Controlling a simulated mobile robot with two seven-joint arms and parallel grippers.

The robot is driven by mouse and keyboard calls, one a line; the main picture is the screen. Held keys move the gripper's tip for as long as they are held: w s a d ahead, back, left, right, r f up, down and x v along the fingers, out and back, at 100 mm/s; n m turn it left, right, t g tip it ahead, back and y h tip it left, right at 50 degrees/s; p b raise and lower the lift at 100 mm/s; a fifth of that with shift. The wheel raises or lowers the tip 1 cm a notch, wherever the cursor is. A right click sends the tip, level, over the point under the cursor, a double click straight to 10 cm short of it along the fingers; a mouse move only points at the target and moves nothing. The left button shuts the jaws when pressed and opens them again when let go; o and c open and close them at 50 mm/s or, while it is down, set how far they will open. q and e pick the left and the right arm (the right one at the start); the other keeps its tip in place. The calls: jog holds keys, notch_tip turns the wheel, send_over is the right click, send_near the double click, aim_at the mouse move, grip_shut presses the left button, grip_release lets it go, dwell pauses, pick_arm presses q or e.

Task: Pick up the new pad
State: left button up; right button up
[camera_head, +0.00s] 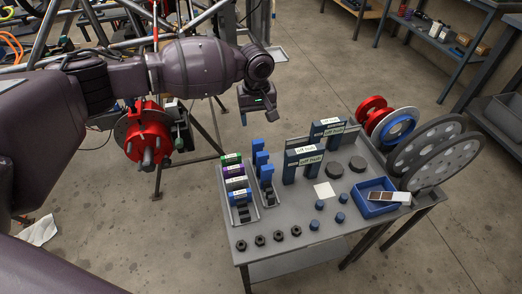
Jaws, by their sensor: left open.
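My left gripper (258,116) hangs in the air beyond the back left of the grey work table (350,228), its fingers apart and nothing between them. No thing is clearly marked as the new pad. Small blocks with green, purple, white and blue labels (236,178) stand in a row in a metal tray at the table's left. Blue pieces (262,165) stand in a second tray beside them. A flat piece with brown and pale parts (388,197) lies across a blue bin (375,210) at the right. My right gripper is out of view.
Dark blue labelled stands (303,162), dark round pieces (334,171), a white square (324,190), blue caps and black nuts (278,236) are on the table. Large discs (440,165) stand at its right. A red brake hub (147,135) and tube frame are at left.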

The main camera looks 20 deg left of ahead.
aim_at(257, 143)
pick_arm(q)
jog(key=shift+n, duration=0.3)
jog(key=shift+d+f, duration=0.1)
jog(key=shift+f, duration=0.4)
notch_tip(257, 143, down, 5)
jog(key=shift+r+b, duration=0.2)
jog(key=shift+b, duration=0.6)
jog(key=shift+f, duration=0.3)
notch_tip(257, 143, down, 4)
jog(key=shift+f+b, duration=0.2)
jog(key=shift+b, duration=0.8)
jog(key=shift+f, duration=0.25)
jog(key=shift+r, duration=0.2)
jog(key=shift+c, duration=0.2)
jog(key=c, duration=1)
notch_tip(257, 143, up, 9)
jog(key=p, duration=0.3)
jog(key=shift+r, duration=0.45)
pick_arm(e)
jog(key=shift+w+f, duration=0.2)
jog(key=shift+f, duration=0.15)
